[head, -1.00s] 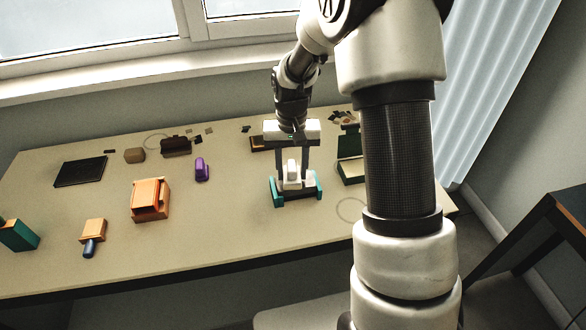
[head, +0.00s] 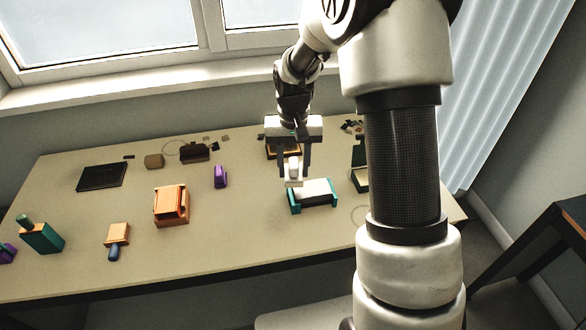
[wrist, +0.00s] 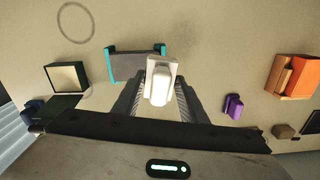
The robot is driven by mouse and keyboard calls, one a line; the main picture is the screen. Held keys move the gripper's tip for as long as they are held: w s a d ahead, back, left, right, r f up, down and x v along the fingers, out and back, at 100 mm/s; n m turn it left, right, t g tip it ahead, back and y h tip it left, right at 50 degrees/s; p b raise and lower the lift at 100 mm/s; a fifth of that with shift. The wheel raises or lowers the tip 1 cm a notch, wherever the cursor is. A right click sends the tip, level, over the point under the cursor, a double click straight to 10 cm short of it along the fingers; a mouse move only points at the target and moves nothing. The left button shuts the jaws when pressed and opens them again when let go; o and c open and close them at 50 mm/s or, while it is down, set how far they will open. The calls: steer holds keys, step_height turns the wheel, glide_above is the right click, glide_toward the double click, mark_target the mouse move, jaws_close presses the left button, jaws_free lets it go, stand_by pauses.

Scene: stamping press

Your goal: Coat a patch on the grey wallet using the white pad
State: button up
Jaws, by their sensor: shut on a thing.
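My gripper (head: 294,173) is shut on the white pad (head: 293,168), which hangs between its fingers. In the wrist view the pad (wrist: 161,82) is seen from above, with a raised grip on a broader base. A flat piece (head: 317,190), which I take for the grey wallet, lies between teal end pieces (head: 295,202). It looks grey in the wrist view (wrist: 135,67) and paler in the head view. The pad is at its back left corner in the head view. Whether they touch I cannot tell.
A dark green open case (wrist: 69,78) with a pale inside stands near the wallet. A purple object (head: 220,177), an orange block (head: 171,205), an orange-and-blue tool (head: 117,240) and a black slab (head: 102,177) are to the left. Bare tabletop lies in front.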

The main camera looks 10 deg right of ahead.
steer(key=shift+r+p, duration=0.75)
steer(key=shift+r, duration=0.65)
